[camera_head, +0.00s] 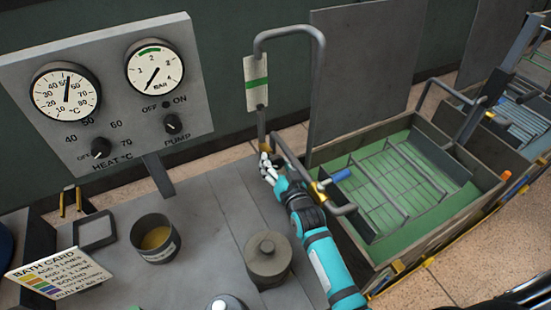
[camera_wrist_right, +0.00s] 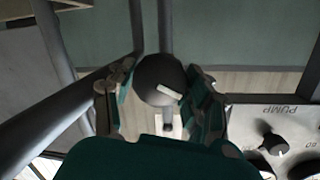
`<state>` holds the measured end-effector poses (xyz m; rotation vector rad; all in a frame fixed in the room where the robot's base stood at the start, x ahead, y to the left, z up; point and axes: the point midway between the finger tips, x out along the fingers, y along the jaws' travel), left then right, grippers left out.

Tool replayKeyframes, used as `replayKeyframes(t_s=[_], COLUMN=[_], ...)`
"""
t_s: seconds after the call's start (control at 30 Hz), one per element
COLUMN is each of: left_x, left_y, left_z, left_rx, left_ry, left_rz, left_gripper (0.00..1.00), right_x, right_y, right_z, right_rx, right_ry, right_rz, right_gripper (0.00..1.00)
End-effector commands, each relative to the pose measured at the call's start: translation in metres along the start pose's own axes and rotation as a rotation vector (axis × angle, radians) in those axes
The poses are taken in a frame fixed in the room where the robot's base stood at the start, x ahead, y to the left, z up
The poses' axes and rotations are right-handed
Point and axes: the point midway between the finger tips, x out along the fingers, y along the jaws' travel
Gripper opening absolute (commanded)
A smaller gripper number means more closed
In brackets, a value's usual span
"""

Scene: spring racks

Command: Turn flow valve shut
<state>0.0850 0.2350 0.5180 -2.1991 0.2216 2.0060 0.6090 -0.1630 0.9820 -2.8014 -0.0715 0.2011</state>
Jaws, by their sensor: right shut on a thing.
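My right gripper (camera_head: 266,165) reaches in from the bottom of the head view to the foot of the grey bent pipe (camera_head: 262,110). In the right wrist view, a dark round valve knob (camera_wrist_right: 157,72) with a white pointer mark sits between the two fingers of the right gripper (camera_wrist_right: 160,95). The gripper is shut on this knob. In the head view the fingers mostly hide the knob; a small brass bit (camera_head: 264,149) shows just above them. The left gripper is not in view.
A panel (camera_head: 200,100) with two dials, a heat knob (camera_head: 101,148) and a pump knob (camera_head: 171,123) stands left. A green-floored bath (camera_head: 440,208) with racks is right. A lidded pot (camera_head: 268,258), a cup (camera_head: 155,237) and a bath card (camera_head: 58,277) stand on the bench.

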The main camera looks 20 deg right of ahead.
Motion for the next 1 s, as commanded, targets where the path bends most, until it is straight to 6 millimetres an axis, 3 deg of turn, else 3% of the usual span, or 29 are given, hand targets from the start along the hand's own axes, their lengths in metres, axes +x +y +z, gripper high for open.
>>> replayKeyframes(t_s=[0.4, 1.0], left_x=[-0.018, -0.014], left_y=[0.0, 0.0], left_z=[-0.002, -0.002], left_rx=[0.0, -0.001], left_ry=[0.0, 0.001], left_rz=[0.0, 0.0], left_gripper=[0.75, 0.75], right_x=[0.0, 0.0], right_y=[0.001, 0.002], right_z=[-0.002, 0.0], right_rx=[0.387, 0.842], right_ry=[-0.06, -0.132], right_rz=[-0.033, -0.071], right_gripper=[0.19, 0.19])
